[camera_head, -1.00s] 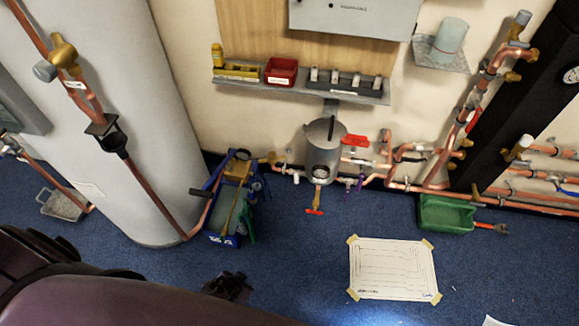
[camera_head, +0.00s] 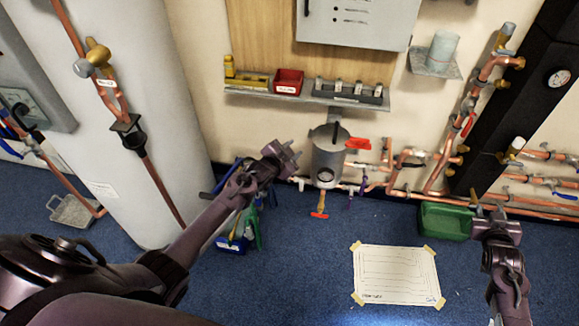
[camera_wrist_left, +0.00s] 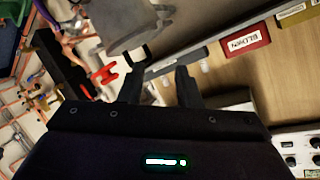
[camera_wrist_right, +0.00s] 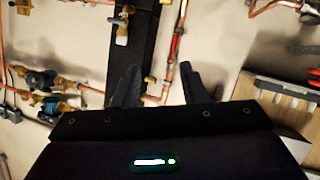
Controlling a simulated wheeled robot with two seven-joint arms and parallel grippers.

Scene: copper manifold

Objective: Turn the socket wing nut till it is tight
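I cannot tell for sure which part is the socket wing nut. A red-orange winged handle (camera_head: 319,214) hangs below the grey cylindrical pot (camera_head: 328,155) on the wall. A second red winged part (camera_head: 358,143) sits at the pot's right side; red winged parts also show in the left wrist view (camera_wrist_left: 104,75). My left gripper (camera_head: 291,152) is in the air just left of the pot, open and empty in the left wrist view (camera_wrist_left: 160,76). My right gripper (camera_head: 490,209) is near the green tray at the right, open and empty in the right wrist view (camera_wrist_right: 160,78).
Copper pipes (camera_head: 430,185) with valves run along the wall at right. A shelf (camera_head: 300,97) with a red bin (camera_head: 288,82) is above the pot. A green tray (camera_head: 446,221) and a taped paper sheet (camera_head: 396,274) lie on the blue floor. A white tank (camera_head: 130,180) stands at left.

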